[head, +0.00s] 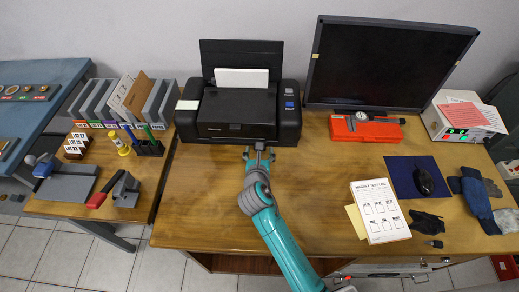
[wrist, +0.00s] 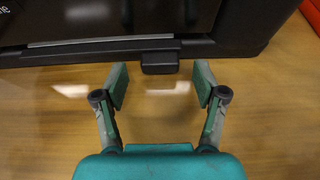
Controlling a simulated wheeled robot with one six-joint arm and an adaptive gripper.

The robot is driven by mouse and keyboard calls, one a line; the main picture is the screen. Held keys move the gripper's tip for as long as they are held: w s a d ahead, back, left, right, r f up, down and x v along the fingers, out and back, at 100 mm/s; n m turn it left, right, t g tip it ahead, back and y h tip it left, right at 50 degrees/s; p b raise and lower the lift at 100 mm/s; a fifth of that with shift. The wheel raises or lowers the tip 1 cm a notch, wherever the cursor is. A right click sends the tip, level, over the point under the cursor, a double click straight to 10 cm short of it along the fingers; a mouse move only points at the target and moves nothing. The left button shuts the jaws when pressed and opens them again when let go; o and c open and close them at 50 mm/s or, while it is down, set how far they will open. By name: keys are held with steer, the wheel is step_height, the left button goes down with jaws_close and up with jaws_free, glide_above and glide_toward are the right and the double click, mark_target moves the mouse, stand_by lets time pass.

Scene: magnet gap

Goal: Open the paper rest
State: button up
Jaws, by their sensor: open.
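A black printer (head: 237,112) stands at the back of the wooden desk, with a raised rear panel and white paper (head: 241,78) at its top. In the wrist view the printer's dark front (wrist: 110,28) fills the top. A small black tab (wrist: 160,63) sticks out at the bottom of that front; I take it as the grip of the paper rest, which looks folded shut. My gripper (head: 259,150) is just in front of the printer's lower front. In the wrist view my gripper (wrist: 161,76) is open and empty, its fingertips either side of the tab, apart from it.
A monitor (head: 390,62) and a red device (head: 365,128) stand right of the printer. A paper pad (head: 380,208), mouse (head: 424,180) and gloves (head: 425,221) lie at the right. File holders (head: 125,98) stand on a side table at left. Desk left of my arm is clear.

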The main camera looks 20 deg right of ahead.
steer(key=shift+x, duration=0.9)
jaws_close()
steer(key=shift+s+a, duration=0.35)
steer(key=shift+s, duration=0.5)
steer(key=shift+s+a, duration=0.35)
steer(key=shift+s, duration=0.5)
steer(key=shift+s+a, duration=0.35)
steer(key=shift+s, duration=0.45)
jaws_free()
steer(key=v, duration=1.2)
